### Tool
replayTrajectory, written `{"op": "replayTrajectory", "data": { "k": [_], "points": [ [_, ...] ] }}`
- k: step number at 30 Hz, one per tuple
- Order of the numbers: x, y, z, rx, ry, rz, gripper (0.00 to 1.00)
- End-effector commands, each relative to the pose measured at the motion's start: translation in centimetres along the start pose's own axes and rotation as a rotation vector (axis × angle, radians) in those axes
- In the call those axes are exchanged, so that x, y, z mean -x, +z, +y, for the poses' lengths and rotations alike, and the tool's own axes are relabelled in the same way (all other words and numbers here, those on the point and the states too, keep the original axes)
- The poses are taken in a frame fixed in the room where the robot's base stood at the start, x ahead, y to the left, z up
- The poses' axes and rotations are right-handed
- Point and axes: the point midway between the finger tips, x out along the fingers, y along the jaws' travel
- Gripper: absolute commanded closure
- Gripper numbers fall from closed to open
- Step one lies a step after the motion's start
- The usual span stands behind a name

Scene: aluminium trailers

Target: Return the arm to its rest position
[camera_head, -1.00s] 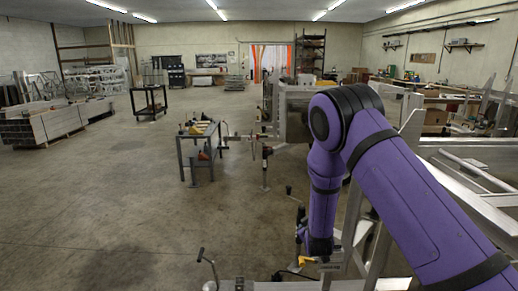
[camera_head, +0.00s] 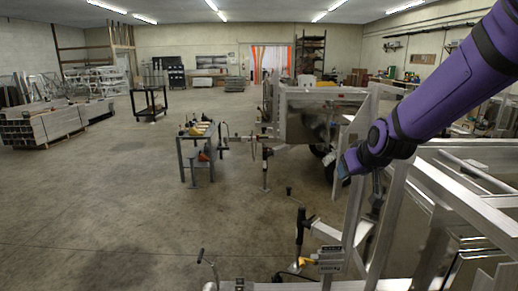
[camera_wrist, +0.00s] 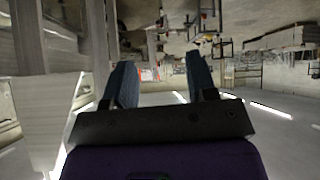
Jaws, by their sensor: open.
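My purple arm comes in from the upper right in the head view and bends at a dark joint. My gripper (camera_head: 346,163) is at its end, small and partly seen in front of an aluminium trailer frame. In the wrist view my gripper (camera_wrist: 160,80) shows two dark blue-grey fingers standing apart with nothing between them. The wrist picture is upside down, with the ceiling lights at the bottom.
Aluminium trailer frames (camera_head: 362,215) stand close on the right, around the arm. A workbench (camera_head: 197,146) with tools stands in the middle and a black cart (camera_head: 150,103) behind it. The floor on the left (camera_head: 90,200) is clear.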

Motion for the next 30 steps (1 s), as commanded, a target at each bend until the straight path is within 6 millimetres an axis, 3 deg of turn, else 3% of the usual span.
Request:
{"op": "replayTrajectory", "data": {
  "k": [1,8,18,24,30],
  "points": [
    [2.0,0.1,0.3,-0.012,-0.006,-0.007,0.48],
    [10.0,2.4,0.9,-0.060,-0.028,-0.083,0.48],
    [20.6,8.4,1.1,-0.123,-0.015,-0.202,0.48],
    [25.7,12.7,1.0,-0.159,0.016,-0.271,0.48],
    [28.3,15.5,0.8,-0.184,0.042,-0.315,0.48]
  ]
}}
